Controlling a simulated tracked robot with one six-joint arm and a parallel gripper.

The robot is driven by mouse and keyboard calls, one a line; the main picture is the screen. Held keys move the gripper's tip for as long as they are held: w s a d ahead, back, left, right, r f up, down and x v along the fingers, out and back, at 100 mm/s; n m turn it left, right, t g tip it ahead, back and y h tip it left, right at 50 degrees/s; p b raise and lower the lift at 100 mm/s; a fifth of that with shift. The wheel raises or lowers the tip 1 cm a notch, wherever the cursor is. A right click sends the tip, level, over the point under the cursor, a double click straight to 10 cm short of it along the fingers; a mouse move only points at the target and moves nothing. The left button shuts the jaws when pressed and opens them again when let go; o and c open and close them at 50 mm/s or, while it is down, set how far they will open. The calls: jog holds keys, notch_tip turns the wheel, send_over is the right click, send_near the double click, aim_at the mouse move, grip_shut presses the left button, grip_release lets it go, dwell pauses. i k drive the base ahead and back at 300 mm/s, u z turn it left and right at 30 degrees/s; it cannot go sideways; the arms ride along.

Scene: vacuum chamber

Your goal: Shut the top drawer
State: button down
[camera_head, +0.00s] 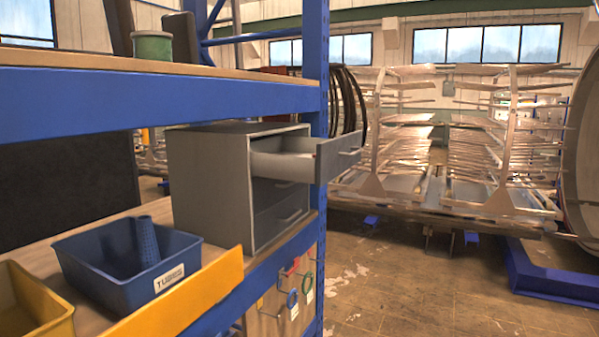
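A grey drawer cabinet (212,182) stands on the wooden middle shelf of a blue rack. Its top drawer (338,157) is pulled well out towards the right, past the shelf's front edge. The drawer has a grey front with a bar handle (349,152) and a pale inside. Something small and reddish shows at the drawer's edge, too small to name. The lower drawers (280,215) are shut, with handles on their fronts. My gripper is not in view.
The blue upper beam (150,98) and upright post (315,120) frame the cabinet. A blue bin (125,262) with a blue cylinder, a yellow bin (30,305) and a yellow strip (185,300) sit left of it. Open floor (420,285) lies right; metal racks (450,150) stand beyond.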

aim_at(286, 158)
jog(key=u, duration=0.35)
jog(key=i, duration=0.55)
jog(key=u, duration=0.75)
jog(key=i, duration=0.45)
jog(key=u, duration=0.35)
